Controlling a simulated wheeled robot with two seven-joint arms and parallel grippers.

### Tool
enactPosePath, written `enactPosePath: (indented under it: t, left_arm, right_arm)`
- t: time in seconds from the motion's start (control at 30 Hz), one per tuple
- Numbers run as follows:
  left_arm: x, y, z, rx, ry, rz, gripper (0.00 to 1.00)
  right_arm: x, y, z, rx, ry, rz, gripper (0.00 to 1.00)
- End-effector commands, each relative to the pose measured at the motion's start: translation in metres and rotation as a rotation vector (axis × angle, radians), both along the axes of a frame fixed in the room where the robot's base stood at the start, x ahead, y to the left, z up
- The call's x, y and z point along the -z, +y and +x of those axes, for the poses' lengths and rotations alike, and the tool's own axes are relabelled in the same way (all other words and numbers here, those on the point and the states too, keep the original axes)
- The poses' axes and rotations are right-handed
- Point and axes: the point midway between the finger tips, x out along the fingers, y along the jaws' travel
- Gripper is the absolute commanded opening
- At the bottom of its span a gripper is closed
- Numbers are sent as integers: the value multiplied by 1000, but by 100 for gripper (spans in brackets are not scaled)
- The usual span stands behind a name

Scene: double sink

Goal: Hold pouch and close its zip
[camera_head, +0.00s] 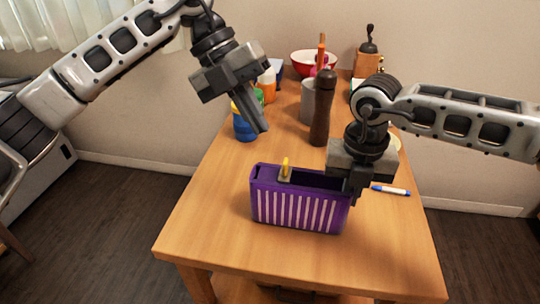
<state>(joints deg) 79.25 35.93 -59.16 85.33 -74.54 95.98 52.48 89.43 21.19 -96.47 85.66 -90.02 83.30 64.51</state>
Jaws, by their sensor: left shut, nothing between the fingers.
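A purple pouch (299,209) with white vertical stripes stands upright near the front of the wooden table. Its top shows a dark opening, and a yellow zip pull (285,168) stands up at the left part of the top edge. My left gripper (262,127) is shut and empty, above and behind the pouch, apart from it. My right gripper (355,192) points down at the pouch's right end and hides its top right corner. Whether its fingers grip the pouch wall cannot be made out.
A brown pepper mill (321,108), a grey canister (307,100) and a blue container (245,123) stand behind the pouch. A blue-and-white marker (391,190) lies to the right. A red bowl (313,63) and a wooden grinder (367,55) are at the back. The table front is clear.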

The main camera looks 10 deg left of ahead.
Motion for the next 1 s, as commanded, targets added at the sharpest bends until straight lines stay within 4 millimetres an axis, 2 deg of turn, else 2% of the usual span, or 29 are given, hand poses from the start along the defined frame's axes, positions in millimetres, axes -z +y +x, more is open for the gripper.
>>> enactPosePath:
  t: [0.03, 0.2, 0.3, 0.4, 0.77, 1.0]
  left_arm:
    - [6, 19, 0, -11, -3, -73, 0]
    - [11, 66, 0, -31, -73, -231, 0]
    - [11, 84, -1, -41, -111, -275, 0]
    - [11, 93, -1, -45, -133, -293, 0]
    - [10, 95, -1, -45, -140, -297, 0]
    - [26, 78, -2, -44, -136, -297, 0]
  right_arm:
    - [0, 0, 0, 0, 0, 0, 0]
    - [0, 0, 0, 0, 0, 0, 0]
    - [0, 0, 0, 0, 0, 0, 0]
    - [0, 0, 0, 0, 0, 0, 0]
    - [0, 0, 0, 0, 0, 0, 0]
    - [0, 0, 0, 0, 0, 0, 0]
